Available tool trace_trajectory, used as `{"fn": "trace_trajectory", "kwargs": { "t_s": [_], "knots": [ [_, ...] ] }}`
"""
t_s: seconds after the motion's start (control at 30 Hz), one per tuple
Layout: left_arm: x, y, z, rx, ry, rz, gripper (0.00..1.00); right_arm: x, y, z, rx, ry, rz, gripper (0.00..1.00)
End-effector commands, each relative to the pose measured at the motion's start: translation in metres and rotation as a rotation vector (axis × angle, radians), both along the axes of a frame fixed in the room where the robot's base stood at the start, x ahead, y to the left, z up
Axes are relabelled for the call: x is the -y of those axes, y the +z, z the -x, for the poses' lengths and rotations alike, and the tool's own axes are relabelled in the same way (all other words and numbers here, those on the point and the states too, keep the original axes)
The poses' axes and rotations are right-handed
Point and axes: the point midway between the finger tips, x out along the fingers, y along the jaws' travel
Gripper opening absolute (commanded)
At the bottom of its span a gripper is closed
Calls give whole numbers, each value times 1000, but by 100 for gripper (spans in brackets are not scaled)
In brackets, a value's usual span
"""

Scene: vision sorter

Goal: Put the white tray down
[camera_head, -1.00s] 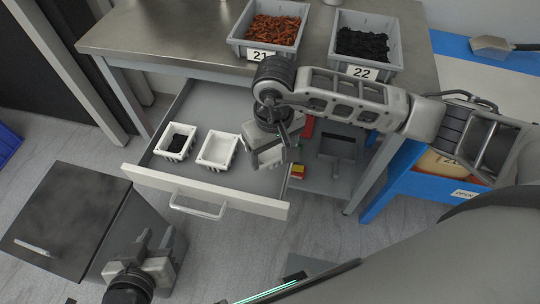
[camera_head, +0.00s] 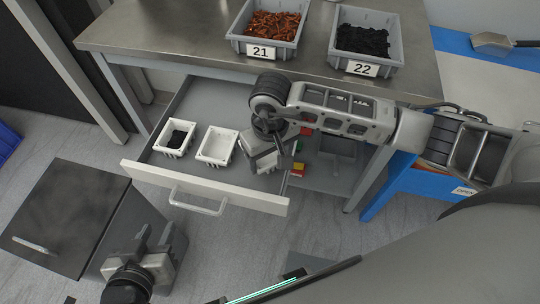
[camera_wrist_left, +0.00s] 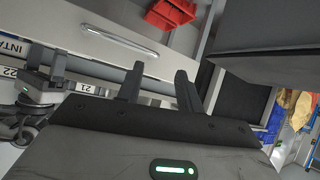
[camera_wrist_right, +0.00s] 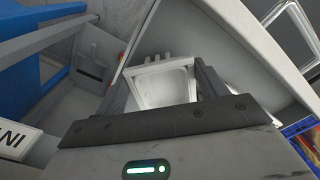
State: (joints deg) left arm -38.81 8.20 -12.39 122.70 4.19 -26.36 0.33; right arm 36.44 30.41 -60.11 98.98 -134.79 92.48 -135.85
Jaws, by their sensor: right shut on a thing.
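My right gripper (camera_head: 266,148) is inside the open drawer. It is shut on a white tray (camera_wrist_right: 163,86), which sits between its fingers in the right wrist view and looks empty. In the head view the gripper mostly hides this tray; I cannot tell whether it touches the drawer floor. To its left in the drawer stand an empty white tray (camera_head: 217,160) and a white tray holding black pieces (camera_head: 174,151). My left gripper (camera_head: 154,236) is open and empty, low in front of the drawer; its spread fingers show in the left wrist view (camera_wrist_left: 158,85).
The drawer (camera_head: 205,186) is pulled out below the metal table (camera_head: 180,40). Bins 21 (camera_head: 262,46) and 22 (camera_head: 392,68) stand on the table. Red and yellow items (camera_head: 298,168) lie right of the drawer. A dark-topped cabinet (camera_head: 65,215) stands at the left.

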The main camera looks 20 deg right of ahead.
Motion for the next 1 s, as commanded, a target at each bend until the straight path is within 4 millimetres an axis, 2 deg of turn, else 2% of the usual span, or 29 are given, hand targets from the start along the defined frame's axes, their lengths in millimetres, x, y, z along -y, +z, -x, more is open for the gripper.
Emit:
{"fn": "trace_trajectory", "kwargs": {
  "t_s": [0.03,0.13,0.17,0.2,0.23,0.7,0.87,0.9,1.0],
  "knots": [
    [0,-3,0,2,0,4,36,-1,-7,3,-6,2,-2,45],
    [0,-1,0,0,0,6,36,-1,-7,4,-10,2,-3,45],
    [0,-1,0,0,1,5,36,-1,-8,4,-11,3,-3,80],
    [0,-2,1,-1,1,5,36,-1,-8,4,-12,3,-4,91],
    [0,-2,1,-3,1,6,36,-1,-8,5,-13,2,-3,94],
    [0,-1,2,-6,4,4,36,3,-8,7,-24,-4,9,94],
    [-2,13,3,-11,3,-15,36,3,9,7,-26,-5,9,94],
    [-2,5,4,-13,1,-20,36,3,13,5,-17,-3,8,94],
    [-2,-1,5,-20,1,-19,36,2,36,3,-9,0,6,94]
  ]
}}
